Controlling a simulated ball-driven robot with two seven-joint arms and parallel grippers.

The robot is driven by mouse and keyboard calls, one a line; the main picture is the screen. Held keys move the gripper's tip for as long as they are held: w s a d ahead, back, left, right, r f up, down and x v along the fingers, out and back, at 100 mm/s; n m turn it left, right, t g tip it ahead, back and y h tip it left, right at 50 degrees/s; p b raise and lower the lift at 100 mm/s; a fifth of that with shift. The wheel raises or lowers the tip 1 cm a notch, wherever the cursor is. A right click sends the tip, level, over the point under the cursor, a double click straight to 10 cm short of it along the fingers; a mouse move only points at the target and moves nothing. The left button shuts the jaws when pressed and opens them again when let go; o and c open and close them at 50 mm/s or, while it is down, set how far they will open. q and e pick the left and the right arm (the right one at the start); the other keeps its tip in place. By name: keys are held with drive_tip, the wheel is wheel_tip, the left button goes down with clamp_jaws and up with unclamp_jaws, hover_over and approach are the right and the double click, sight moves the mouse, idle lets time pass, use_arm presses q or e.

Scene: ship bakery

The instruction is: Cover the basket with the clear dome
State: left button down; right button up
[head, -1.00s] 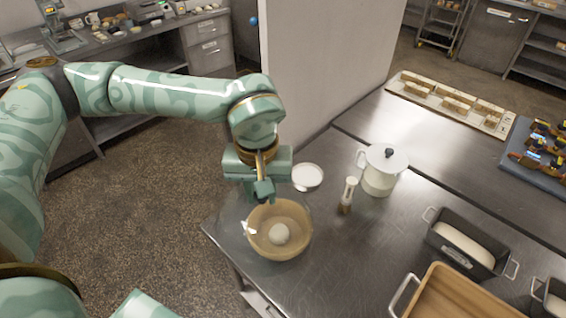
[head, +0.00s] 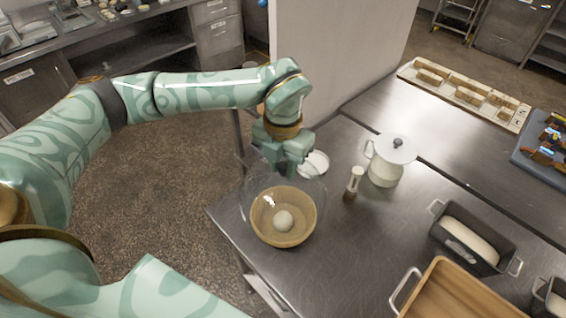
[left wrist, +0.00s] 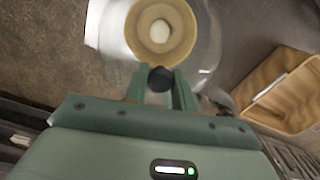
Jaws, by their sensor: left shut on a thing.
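The round tan basket (head: 262,236) stands near the table's front left corner with a pale dough ball (head: 283,220) in it. It also shows in the left wrist view (left wrist: 133,37). The clear dome (head: 313,189) is see-through and overlaps the basket's upper part in the head view, reaching beyond its far rim. My left gripper (head: 293,169) is shut on the dome's dark knob (left wrist: 160,79), seen between the fingers in the left wrist view. The dome looks held above the basket, off-centre; its exact height is unclear. My right gripper is out of view.
A white dish (head: 318,161) lies just behind the dome. A shaker (head: 354,183) and a white lidded pot (head: 387,165) stand to the right. A black loaf tin (head: 484,260) and a wooden tray (head: 452,290) are farther right. A pale wall (head: 335,50) rises behind.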

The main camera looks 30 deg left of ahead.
sight(283, 175)
use_arm(q)
drive_tip(key=shift+f+b, duration=1.75)
drive_tip(key=shift+f, duration=0.4)
wheel_tip(283, 175, down, 7)
drive_tip(key=b, duration=0.3)
drive_tip(key=shift+b, duration=0.3)
drive_tip(key=shift+w+r, duration=0.1)
drive_tip(key=shift+r, duration=0.05)
drive_tip(key=shift+f, duration=0.2)
drive_tip(key=c, duration=0.6)
unclamp_jaws()
